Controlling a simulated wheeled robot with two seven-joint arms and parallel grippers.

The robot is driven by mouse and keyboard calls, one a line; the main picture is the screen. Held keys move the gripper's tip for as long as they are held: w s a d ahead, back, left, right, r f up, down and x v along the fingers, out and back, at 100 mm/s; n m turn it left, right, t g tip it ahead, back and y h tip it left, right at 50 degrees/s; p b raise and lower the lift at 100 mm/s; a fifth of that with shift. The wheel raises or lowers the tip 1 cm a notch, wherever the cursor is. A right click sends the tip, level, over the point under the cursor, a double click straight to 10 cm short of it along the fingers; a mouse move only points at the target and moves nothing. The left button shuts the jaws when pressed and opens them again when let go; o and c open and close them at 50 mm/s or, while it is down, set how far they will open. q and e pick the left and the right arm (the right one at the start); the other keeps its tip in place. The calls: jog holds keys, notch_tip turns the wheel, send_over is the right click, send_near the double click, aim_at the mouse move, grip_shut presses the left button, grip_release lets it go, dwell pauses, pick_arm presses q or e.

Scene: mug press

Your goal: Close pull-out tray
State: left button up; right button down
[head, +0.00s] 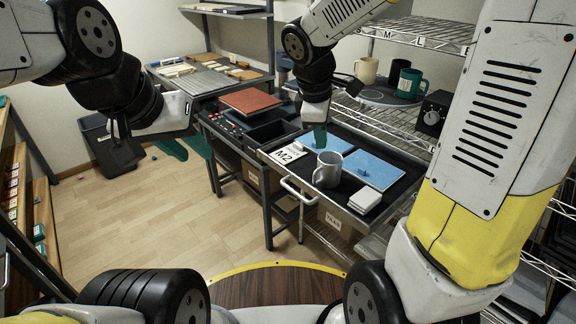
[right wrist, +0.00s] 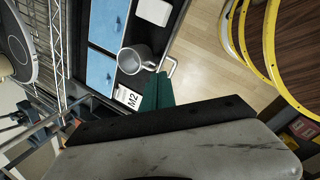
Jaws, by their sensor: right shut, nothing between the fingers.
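The pull-out tray (head: 399,192) is a dark tray extended from the wire rack, with a pale bar handle (head: 297,191) on its front. On it are a grey mug (head: 326,171), a white M2 card (head: 288,155), blue pads (head: 374,169) and white coasters (head: 364,201). My right gripper (head: 319,137) is shut and empty, above the tray behind the mug. In the right wrist view its teal fingers (right wrist: 163,82) appear beside the mug (right wrist: 135,60) and near the handle (right wrist: 171,66); the gap is unclear. My left gripper (head: 189,147) is open and empty, over the floor at left.
A workbench (head: 237,125) with a reddish board (head: 250,101) stands left of the tray. The wire rack's upper shelf (head: 418,32) is above it; mugs and a black box (head: 433,113) stand behind.

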aim_at(291, 178)
jog(key=w+a+f+n+h, duration=0.1)
jog(key=w+a+f+n, duration=0.9)
jog(key=f, duration=0.3)
jog(key=shift+n, duration=0.5)
jog(key=x, duration=0.7)
jog(key=d+x, duration=0.1)
jog(key=x, duration=0.2)
jog(key=shift+s+d, duration=0.1)
jog(key=shift+s, duration=0.1)
